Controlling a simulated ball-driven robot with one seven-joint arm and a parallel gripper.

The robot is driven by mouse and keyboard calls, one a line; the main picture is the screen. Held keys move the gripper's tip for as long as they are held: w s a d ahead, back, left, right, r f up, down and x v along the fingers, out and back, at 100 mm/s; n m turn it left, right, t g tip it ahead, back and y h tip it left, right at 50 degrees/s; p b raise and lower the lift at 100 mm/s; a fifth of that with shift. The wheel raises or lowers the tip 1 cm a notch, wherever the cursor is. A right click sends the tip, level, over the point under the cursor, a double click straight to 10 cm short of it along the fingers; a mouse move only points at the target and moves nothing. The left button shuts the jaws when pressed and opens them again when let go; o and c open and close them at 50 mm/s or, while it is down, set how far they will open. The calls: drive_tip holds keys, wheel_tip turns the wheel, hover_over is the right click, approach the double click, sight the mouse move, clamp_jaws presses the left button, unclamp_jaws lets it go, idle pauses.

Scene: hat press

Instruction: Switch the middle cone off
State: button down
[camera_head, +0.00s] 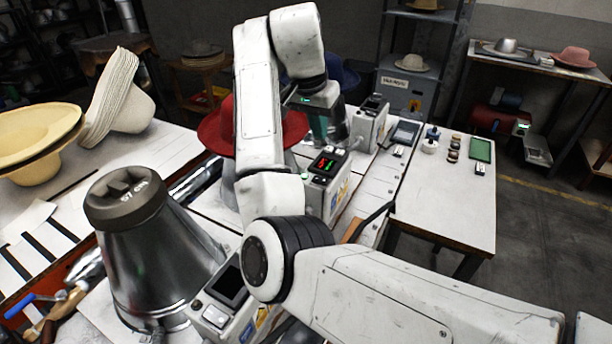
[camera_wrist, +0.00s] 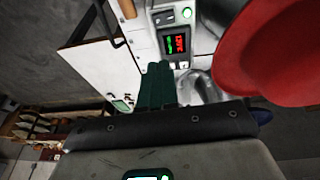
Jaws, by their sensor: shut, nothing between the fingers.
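The middle cone is mostly hidden under a red hat (camera_head: 218,128) and behind my arm; the hat also shows at right in the wrist view (camera_wrist: 275,55). Its control box (camera_head: 338,195) stands beside it with a lit display (camera_head: 327,164) in red and green. In the wrist view the display (camera_wrist: 175,43) is lit too, with a green-glowing button (camera_wrist: 187,13) above it and a small pale switch (camera_wrist: 181,65) below. My gripper (camera_head: 319,132) is shut and empty, its green fingers (camera_wrist: 157,72) appearing just below the display in the wrist view.
The near metal cone (camera_head: 160,250) has a box with a dark screen (camera_head: 230,286). The far box (camera_head: 370,122) stands behind, near a blue hat (camera_head: 345,75). A side table (camera_head: 455,205) with small items is at right. Stacked hats (camera_head: 125,95) stand at left.

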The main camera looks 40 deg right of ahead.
drive_tip(key=b, duration=0.3)
hover_over(325, 177)
drive_tip(key=a, duration=0.1)
wheel_tip(325, 177, down, 10)
drive_tip(key=shift+a+r, duration=0.15)
drive_tip(key=shift+r, duration=0.1)
drive_tip(key=shift+f+p, duration=0.35)
drive_tip(key=shift+s+f, duration=0.15)
drive_tip(key=shift+f, duration=1.1)
